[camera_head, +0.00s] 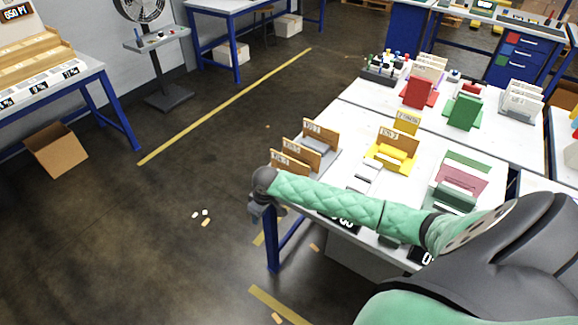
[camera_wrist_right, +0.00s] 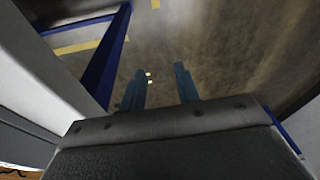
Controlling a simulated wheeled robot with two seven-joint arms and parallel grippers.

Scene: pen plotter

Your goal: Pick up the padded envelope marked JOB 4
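Several brown padded envelopes (camera_head: 322,134) stand in a grey rack at the near left corner of the white table, in the head view. Each has a small white label, too small to read surely, so I cannot tell which is JOB 4. Another brown envelope (camera_head: 399,138) stands in a yellow holder (camera_head: 392,158) to their right. My right arm reaches across the table's near side. My right gripper (camera_head: 262,208) hangs just off the table's left corner, pointing down. In the right wrist view its two fingers (camera_wrist_right: 161,88) are apart with nothing between them. My left gripper is not in view.
Green and pink holders (camera_head: 462,180) stand on the table (camera_head: 345,152) at right; a red holder (camera_head: 419,92) and another green holder (camera_head: 463,111) stand farther back. A blue table leg (camera_head: 273,240) is close to my right gripper. Open floor (camera_head: 160,250) lies left.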

